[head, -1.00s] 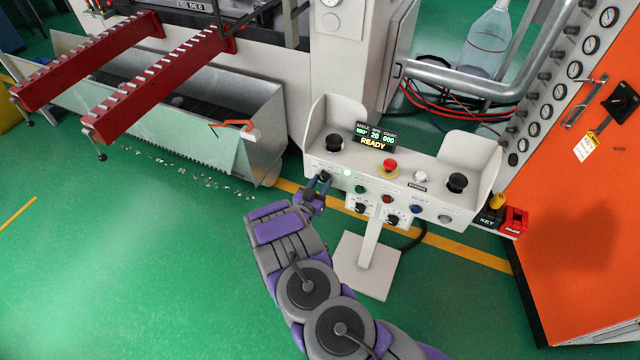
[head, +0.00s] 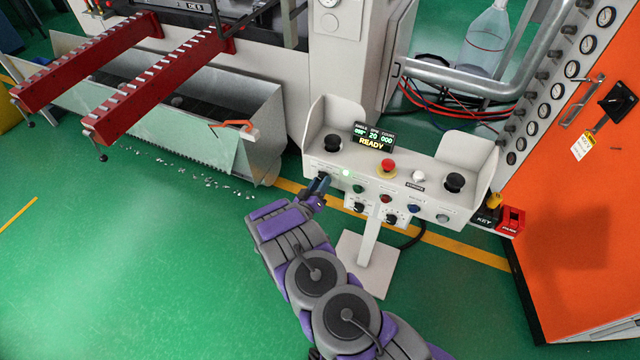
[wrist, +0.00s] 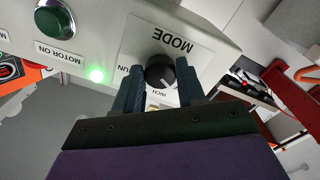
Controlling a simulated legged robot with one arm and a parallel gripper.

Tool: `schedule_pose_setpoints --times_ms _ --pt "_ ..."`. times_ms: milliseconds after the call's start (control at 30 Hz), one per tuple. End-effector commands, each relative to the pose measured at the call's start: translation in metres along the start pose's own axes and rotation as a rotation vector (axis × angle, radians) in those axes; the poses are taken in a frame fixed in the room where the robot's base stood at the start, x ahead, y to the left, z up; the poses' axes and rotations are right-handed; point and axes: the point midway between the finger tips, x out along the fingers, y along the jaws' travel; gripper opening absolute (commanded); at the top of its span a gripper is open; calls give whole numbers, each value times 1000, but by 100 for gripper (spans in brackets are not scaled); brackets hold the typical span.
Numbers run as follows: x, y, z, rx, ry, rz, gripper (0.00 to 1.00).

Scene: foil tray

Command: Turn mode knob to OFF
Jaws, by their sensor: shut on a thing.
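The black mode knob (wrist: 159,72) sits on the pale panel under the upside-down MODE label in the wrist view. My gripper (wrist: 160,68) is shut on it, with one dark blue finger on each side. A white mark on the knob points down and to the right in that view. The INCH label shows below the knob, and part of the RUN label shows beside the left finger. I cannot see an OFF label. In the head view my gripper (head: 319,186) is at the left end of the console's front (head: 448,201), and its fingers hide most of the knob.
A green button (wrist: 55,18) marked MOTOR ON and a lit green lamp (wrist: 97,75) are close to the knob. The console also bears a red emergency button (head: 389,166) and a READY display (head: 374,140). A metal trough (head: 250,130) stands to the left.

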Motion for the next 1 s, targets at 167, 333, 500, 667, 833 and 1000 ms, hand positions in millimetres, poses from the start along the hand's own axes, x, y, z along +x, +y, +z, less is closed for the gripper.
schedule_pose_setpoints --times_ms 167,333,500,667,833,1000 --pt "0 -3 -4 -5 8 -6 9" --pt "0 -3 -5 -5 9 -7 9" --pt "0 -3 -4 -4 8 -6 49" --pt "-1 -2 -3 -5 6 -4 64" --pt "0 0 -2 -3 3 -3 65" --pt "-5 1 -1 -4 2 -4 65"
